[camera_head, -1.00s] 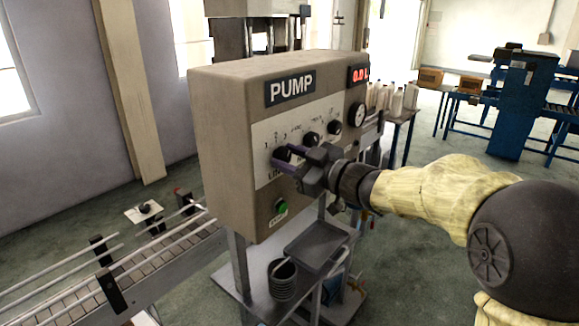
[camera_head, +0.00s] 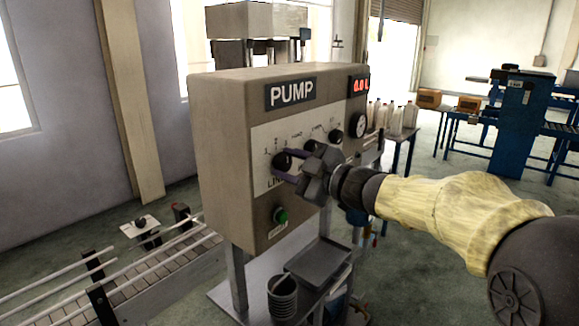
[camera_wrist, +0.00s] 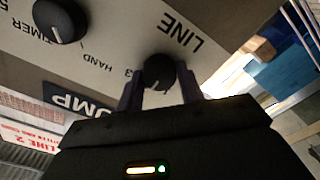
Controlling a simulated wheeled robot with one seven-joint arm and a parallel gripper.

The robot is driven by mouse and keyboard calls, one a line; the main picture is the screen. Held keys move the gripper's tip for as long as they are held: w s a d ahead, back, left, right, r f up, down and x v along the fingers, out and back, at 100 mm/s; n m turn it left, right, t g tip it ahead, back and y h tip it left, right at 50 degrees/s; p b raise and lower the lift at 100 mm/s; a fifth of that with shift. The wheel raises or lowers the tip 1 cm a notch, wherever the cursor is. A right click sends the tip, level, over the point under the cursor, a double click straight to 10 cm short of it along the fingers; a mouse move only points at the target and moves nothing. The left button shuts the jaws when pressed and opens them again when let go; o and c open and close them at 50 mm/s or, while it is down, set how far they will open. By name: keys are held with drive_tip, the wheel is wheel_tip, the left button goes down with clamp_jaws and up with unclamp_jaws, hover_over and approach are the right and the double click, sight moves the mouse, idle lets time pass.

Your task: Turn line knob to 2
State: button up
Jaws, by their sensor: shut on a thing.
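The black LINE knob (camera_head: 281,162) is at the lower left of the white panel on the pump box. In the wrist view the knob (camera_wrist: 160,71) sits between the two purple fingers of my gripper (camera_wrist: 160,84). My gripper (camera_head: 290,166) is shut on it, with one finger on either side. The knob's white pointer mark faces away from the LINE label, toward my palm. A 3 shows beside the knob in the wrist view. The gripper hides the other line numbers there, so I cannot tell which number the mark meets.
A second black knob, marked TIMER in the wrist view (camera_wrist: 59,20), is close beside my gripper. A green button (camera_head: 280,215) is below the panel. A conveyor (camera_head: 150,277) runs at lower left.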

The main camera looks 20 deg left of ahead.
drive_tip(key=o, duration=1)
drive_tip(key=shift+d, duration=0.1)
drive_tip(key=b+v, duration=0.3)
drive_tip(key=v, duration=1.4)
drive_tip(key=shift+d, duration=0.15)
